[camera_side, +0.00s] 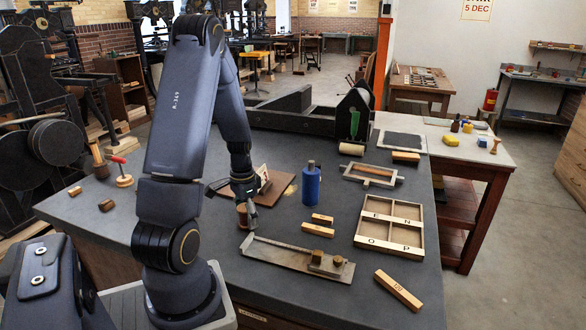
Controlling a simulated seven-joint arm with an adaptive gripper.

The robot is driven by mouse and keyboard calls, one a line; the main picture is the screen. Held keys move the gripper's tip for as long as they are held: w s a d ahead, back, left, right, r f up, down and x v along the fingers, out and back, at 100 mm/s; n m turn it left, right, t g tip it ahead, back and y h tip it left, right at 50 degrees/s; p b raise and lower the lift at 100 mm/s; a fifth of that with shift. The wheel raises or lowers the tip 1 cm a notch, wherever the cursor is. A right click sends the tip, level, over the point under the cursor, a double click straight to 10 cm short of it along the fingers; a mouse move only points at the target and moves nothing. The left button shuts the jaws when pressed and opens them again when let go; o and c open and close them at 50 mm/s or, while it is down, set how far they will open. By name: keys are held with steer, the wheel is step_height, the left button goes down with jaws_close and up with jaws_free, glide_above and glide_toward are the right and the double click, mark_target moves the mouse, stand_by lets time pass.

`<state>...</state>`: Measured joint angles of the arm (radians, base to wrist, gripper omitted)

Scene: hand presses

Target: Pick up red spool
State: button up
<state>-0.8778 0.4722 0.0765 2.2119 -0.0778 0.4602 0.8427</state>
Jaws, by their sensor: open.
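The gripper is open. The fingers hide part of the spool, and I cannot tell whether they touch it or straddle it.
A metal composing stick (290,257) lies just in front. A blue bottle (311,186) stands to the right, with small wooden blocks (318,229) near it. A divided wooden tray (376,246) lies farther right. A brown board (275,190) lies behind.

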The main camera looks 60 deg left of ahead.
steer(key=shift+f, duration=0.1)
steer(key=shift+c, duration=0.3)
steer(key=c, duration=1.1)
